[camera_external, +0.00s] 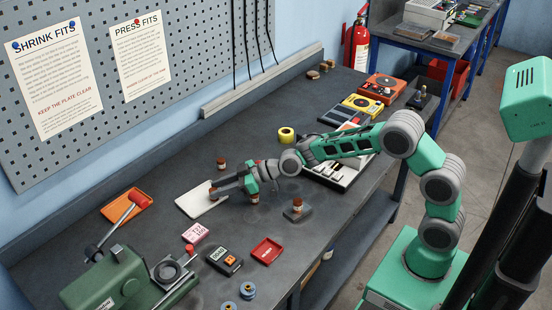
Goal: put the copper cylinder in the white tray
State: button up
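The white tray (191,204) lies flat on the dark bench, left of centre. My gripper (212,189) reaches in from the right, low, with its fingertips at the tray's right edge. A small brownish piece shows at the fingertips; I cannot tell whether they grip it or whether it rests on the tray. A copper-coloured cylinder (297,203) stands upright on a small grey block, right of my gripper. Another small reddish-brown cylinder (221,163) stands on the bench behind the tray. Which one is copper is hard to tell at this size.
An orange tray (113,209) with a red-handled tool, a green machine (110,283), a black meter (224,260) and a red tray (267,250) surround the white tray. A yellow roll (286,135) stands behind my arm. Instruments (381,88) occupy the far right.

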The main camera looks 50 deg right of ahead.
jog(key=shift+o, duration=1.3)
jog(key=shift+r, duration=0.1)
jog(key=shift+d+r, duration=0.1)
jog(key=shift+r, duration=0.1)
jog(key=v, duration=1.1)
jog(key=shift+s+d+r+b, duration=0.1)
jog(key=shift+s+d+b, duration=0.1)
jog(key=shift+s+b, duration=0.2)
jog(key=shift+w, duration=0.1)
